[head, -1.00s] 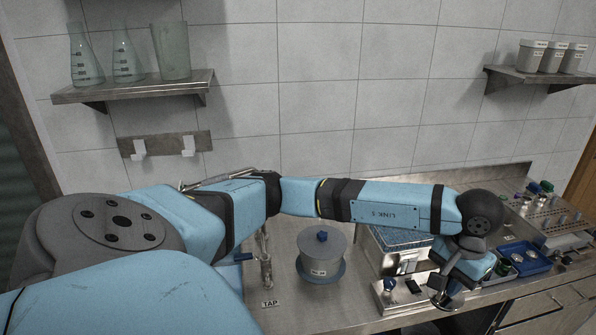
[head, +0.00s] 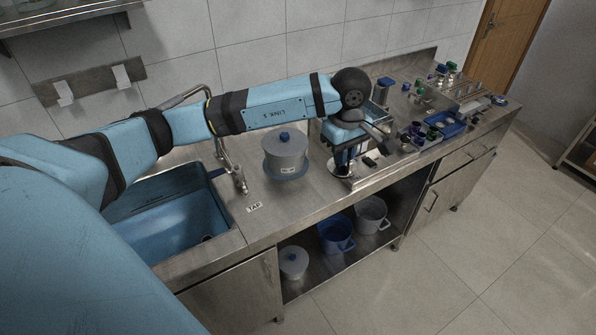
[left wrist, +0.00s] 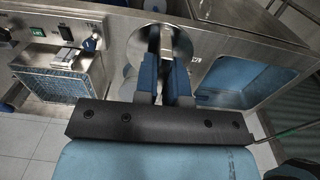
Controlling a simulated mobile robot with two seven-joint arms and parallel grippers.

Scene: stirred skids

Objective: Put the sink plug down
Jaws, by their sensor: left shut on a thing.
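My left gripper (head: 347,158) is over the steel counter between the lidded grey pot and the panel with knobs. It points down and is shut on the sink plug (head: 341,171), a shiny metal disc, low over the counter near its front edge. I cannot tell whether the plug touches the counter. In the left wrist view the plug (left wrist: 163,46) shows beyond the two blue-grey fingers (left wrist: 164,72), which hide part of it. My right gripper is not in view.
The lidded grey pot (head: 285,152) stands left of the gripper. The sink basin (head: 175,225) lies farther left, by the tap (head: 232,165). A blue tray (head: 445,122) and small items crowd the right. Pots stand on the shelf below.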

